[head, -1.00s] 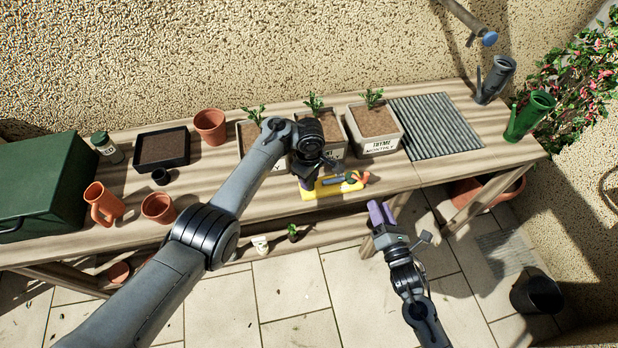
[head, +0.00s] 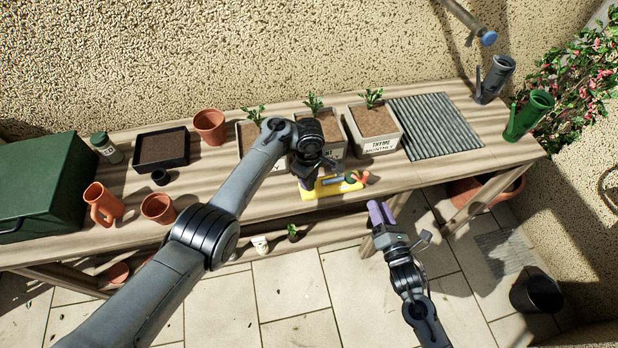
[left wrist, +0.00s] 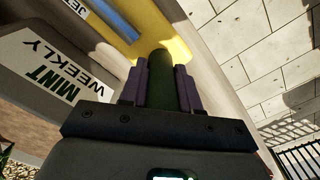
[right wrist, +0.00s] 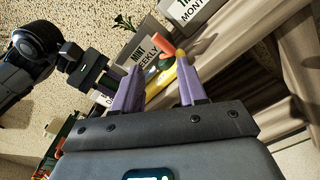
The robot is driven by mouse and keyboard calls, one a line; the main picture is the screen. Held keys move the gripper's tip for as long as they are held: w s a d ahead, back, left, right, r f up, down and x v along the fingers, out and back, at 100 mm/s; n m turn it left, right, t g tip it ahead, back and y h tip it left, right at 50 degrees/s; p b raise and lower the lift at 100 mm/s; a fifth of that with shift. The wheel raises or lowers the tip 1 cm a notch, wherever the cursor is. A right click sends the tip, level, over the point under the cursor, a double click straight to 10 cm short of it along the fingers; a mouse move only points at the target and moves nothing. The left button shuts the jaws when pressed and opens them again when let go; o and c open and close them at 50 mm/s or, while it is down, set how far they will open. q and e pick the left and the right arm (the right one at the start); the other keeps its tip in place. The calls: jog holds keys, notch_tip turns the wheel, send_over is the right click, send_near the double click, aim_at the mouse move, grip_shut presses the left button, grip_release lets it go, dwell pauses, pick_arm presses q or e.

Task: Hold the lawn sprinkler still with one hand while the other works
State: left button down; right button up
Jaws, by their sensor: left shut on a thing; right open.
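The lawn sprinkler (head: 322,191) has a yellow base and a blue bar, and lies near the bench's front edge. Orange and green parts are at its right end; they also show in the right wrist view (right wrist: 183,72). My left gripper (head: 306,184) is at its left end. In the left wrist view its fingers (left wrist: 165,72) are shut on a dark green cylindrical part (left wrist: 182,85) beside the yellow base. My right gripper (head: 381,212) is open and empty, in front of the bench edge and apart from the sprinkler.
Labelled planters (head: 379,146) stand behind the sprinkler on the wooden bench (head: 410,178). A ribbed grey mat (head: 435,127) lies to the right. A green box (head: 40,187), terracotta pots (head: 209,126) and a black tray (head: 187,150) are left.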

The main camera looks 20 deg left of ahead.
grip_shut()
jog(key=d+f+h, duration=0.2)
jog(key=d+h, duration=0.2)
jog(key=h, duration=0.1)
jog(key=s+a+r+n+g+h, duration=0.1)
jog(key=s+a+r+n+h, duration=0.1)
jog(key=s+a+r, duration=0.3)
jog(key=s+a+h, duration=0.1)
jog(key=s+a, duration=0.1)
jog(key=a, duration=0.1)
jog(key=shift+a+r, duration=0.25)
jog(key=shift+a, duration=0.1)
